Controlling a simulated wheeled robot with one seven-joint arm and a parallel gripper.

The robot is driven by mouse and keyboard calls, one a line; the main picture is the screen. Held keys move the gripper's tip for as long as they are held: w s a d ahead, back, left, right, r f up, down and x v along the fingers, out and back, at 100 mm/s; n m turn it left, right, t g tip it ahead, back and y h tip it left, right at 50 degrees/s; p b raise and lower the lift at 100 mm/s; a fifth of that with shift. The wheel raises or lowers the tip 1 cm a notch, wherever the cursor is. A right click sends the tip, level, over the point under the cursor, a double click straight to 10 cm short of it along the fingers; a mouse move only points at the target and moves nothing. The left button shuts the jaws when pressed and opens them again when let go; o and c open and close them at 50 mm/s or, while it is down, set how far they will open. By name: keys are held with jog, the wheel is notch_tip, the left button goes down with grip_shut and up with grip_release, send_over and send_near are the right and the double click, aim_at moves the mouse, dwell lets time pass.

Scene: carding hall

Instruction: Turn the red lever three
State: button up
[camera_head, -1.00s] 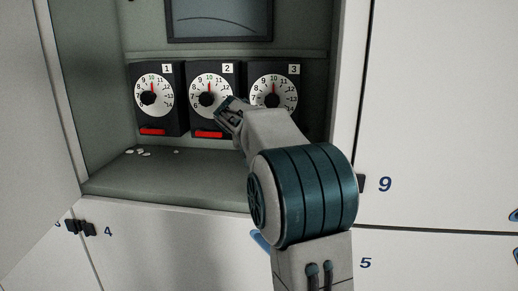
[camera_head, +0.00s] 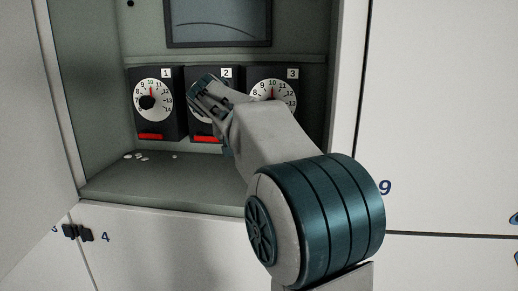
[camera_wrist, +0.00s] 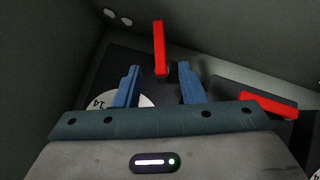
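Three dark units with white dials stand side by side in the cabinet recess. Unit three (camera_head: 291,88) is at the right; my arm hides its lower part and its lever in the head view. In the wrist view, which looks upside down, a red lever (camera_wrist: 159,48) stands upright in the picture, at right angles to the neighbouring lever; by the side wall beside it I take it for lever three. My gripper (camera_wrist: 158,80) is open, a finger on each side of that lever's line, with no visible contact. In the head view my gripper (camera_head: 207,98) covers part of unit two's dial.
Lever one (camera_head: 150,136) and lever two (camera_head: 207,139) lie level; lever two seems to be the one at right in the wrist view (camera_wrist: 268,105). Small pale bits (camera_head: 137,156) lie on the shelf. The recess walls and a dark screen (camera_head: 218,22) surround the units.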

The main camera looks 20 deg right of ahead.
jog(key=shift+v, duration=2.1)
